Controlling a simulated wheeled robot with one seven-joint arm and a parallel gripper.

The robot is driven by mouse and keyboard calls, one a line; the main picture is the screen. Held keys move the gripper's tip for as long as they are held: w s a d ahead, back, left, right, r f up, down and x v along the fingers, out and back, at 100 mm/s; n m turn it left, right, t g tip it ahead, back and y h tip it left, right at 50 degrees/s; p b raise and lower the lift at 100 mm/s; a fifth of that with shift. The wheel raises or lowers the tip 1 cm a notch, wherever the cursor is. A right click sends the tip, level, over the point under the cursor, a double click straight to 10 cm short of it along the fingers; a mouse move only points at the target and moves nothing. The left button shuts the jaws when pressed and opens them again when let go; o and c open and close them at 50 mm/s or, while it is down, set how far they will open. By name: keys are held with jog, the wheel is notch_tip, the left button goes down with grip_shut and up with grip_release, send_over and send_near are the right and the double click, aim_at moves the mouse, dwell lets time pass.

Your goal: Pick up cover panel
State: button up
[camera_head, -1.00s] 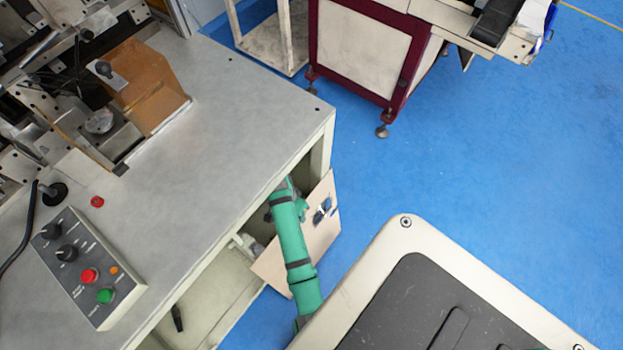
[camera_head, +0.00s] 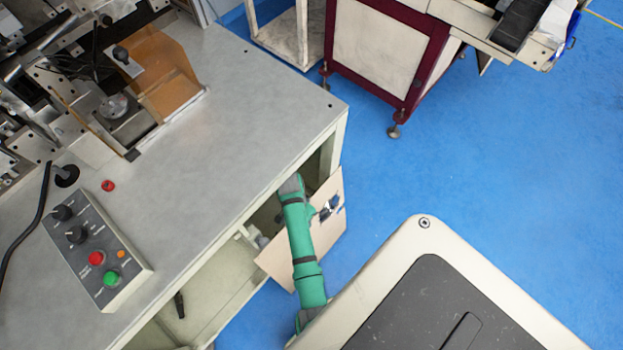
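The cover panel (camera_head: 330,232) is a flat, light beige sheet. It stands tilted at the right end of the bench, beside the open front under the tabletop. My green arm crosses in front of it and hides part of its left side. A small dark and silver piece, apparently my gripper (camera_head: 329,208), shows against the panel's upper middle. Its fingers are too small and too hidden to tell whether they are open, shut or holding the panel.
The grey bench (camera_head: 235,130) carries a control box (camera_head: 98,250) with knobs and buttons, and winder machinery at the upper left. Its lower front is open. A maroon-framed cabinet (camera_head: 385,50) stands at the back. Blue floor (camera_head: 480,150) to the right is clear.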

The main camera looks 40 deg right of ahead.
grip_shut()
jog(key=shift+w+r, duration=0.1)
dwell(1.2)
